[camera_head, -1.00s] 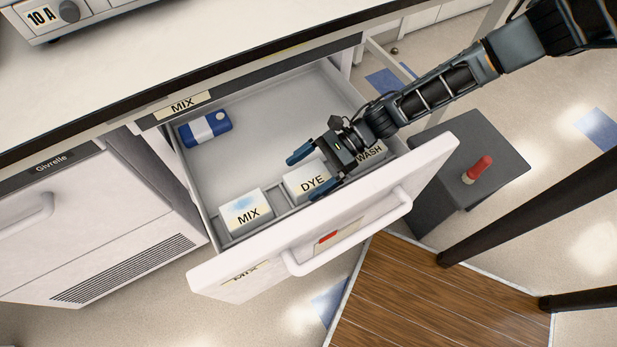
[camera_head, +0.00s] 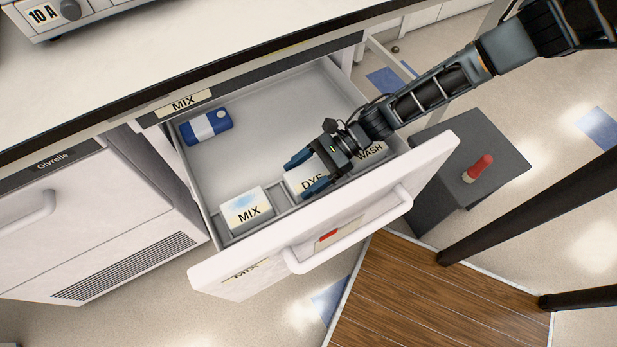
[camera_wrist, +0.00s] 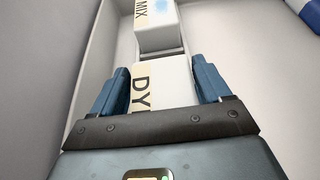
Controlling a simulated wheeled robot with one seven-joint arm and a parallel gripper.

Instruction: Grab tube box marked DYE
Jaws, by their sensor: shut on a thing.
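A blue and white case (camera_head: 206,127) lies at the drawer's back left. The drawer front (camera_head: 330,225) rises in front of the boxes. The drawer's middle is bare.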

